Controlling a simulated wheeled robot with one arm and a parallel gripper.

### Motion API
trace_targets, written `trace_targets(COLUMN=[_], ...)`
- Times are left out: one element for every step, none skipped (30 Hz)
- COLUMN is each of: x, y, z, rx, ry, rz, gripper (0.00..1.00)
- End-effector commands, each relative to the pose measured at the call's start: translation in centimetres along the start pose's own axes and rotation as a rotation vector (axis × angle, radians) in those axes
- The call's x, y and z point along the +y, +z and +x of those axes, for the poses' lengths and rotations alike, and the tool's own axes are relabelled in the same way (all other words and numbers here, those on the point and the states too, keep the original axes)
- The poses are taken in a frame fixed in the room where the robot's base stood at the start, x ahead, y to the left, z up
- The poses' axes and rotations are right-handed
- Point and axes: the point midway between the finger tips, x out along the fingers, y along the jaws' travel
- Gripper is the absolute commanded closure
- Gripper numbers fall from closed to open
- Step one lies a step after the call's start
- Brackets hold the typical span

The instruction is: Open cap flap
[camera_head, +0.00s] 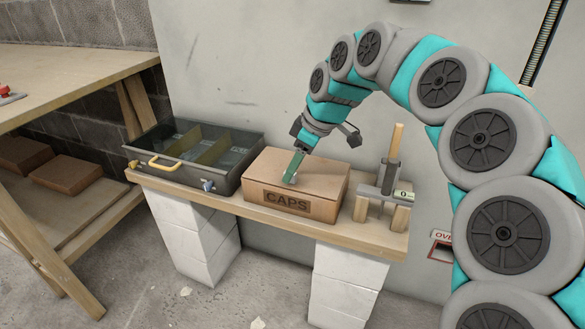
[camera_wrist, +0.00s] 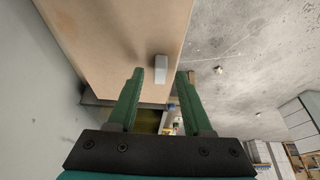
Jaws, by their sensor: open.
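The brown cardboard box marked CAPS (camera_head: 312,190) sits on the wooden bench, and its top looks closed and flat. A small pale grey tab (camera_wrist: 160,67) stands on the box top in the wrist view. My gripper (camera_head: 290,181) reaches down to the box top from above, near its left part. In the wrist view my gripper (camera_wrist: 160,73) is open, with one green finger on each side of the tab and gaps between. The fingers partly hide the tab in the head view. I cannot tell whether the fingertips touch the box top.
A dark divided drawer tray (camera_head: 246,143) with a yellow handle stands close left of the box. A grey fixture (camera_head: 378,185) with an upright wooden rod stands close right. The narrow bench (camera_head: 260,213) rests on white blocks. A larger wooden table (camera_head: 70,80) stands at left.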

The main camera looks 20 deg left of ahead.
Motion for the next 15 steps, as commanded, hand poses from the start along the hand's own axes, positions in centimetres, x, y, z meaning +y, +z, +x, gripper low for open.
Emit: trace_targets(x=[-0.07, -0.06, -0.06, -0.04, -0.04, -0.03, -0.02, -0.02, -0.02, -0.02, -0.02, -0.02, -0.02, -0.02, -0.02], y=[0.02, 0.02, 0.01, 0.0, 0.0, -0.01, -0.01, -0.01, -0.02, -0.02, -0.02, -0.02, -0.02, -0.02, -0.03], z=[0.46, 0.63, 0.79, 0.84, 0.88, 0.87, 0.87, 0.85, 0.85, 0.84, 0.84, 0.83, 0.83, 0.83, 0.82], rx=[-0.001, -0.001, 0.0, 0.0, 0.0, 0.001, 0.001, 0.001, 0.001, 0.001, 0.001, 0.001, 0.001, 0.001, 0.001], ry=[-0.002, -0.002, -0.002, -0.001, -0.001, 0.0, 0.0, 0.0, 0.0, 0.0, 0.0, 0.0, 0.0, 0.0, 0.001], rz=[0.0, 0.0, 0.001, 0.001, 0.001, 0.001, 0.001, 0.001, 0.0, 0.0, 0.0, 0.0, 0.0, 0.0, 0.0], gripper=[0.5, 0.5, 0.5, 0.5, 0.5, 0.5, 0.5, 0.5, 0.5, 0.5, 0.53, 0.58, 0.61, 0.65, 0.69])
